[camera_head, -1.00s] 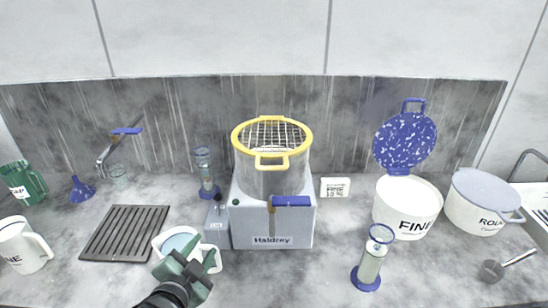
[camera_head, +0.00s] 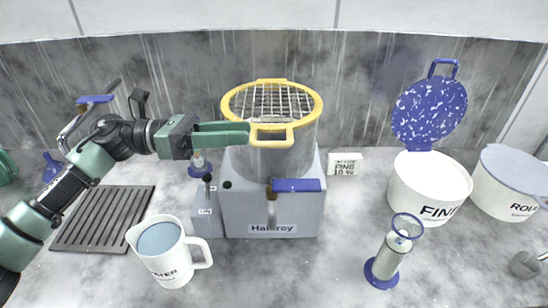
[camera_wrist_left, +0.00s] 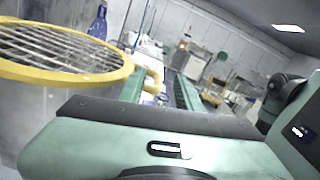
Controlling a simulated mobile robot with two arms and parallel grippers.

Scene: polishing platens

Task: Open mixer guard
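The mixer (camera_head: 270,215) is a grey box labelled "Haldrey" with a metal bowl (camera_head: 272,162) on it. Its guard (camera_head: 316,103), a yellow ring with a wire grid, lies closed over the bowl. A yellow loop handle (camera_head: 288,134) sticks out at the guard's front. My left gripper (camera_head: 249,133) comes in from the left, its fingertips at the left side of this handle. The left wrist view shows its two green fingers (camera_wrist_left: 160,90) apart, with the guard (camera_wrist_left: 105,72) at the left; I cannot tell whether they touch the handle. My right gripper is not in view.
A white water jug (camera_head: 165,262) stands front left, beside a dark slatted mat (camera_head: 75,235). A blue-based cylinder (camera_head: 388,258) stands front right. A white tub (camera_head: 428,185) with its blue lid raised and a second white pot (camera_head: 505,190) stand at the right.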

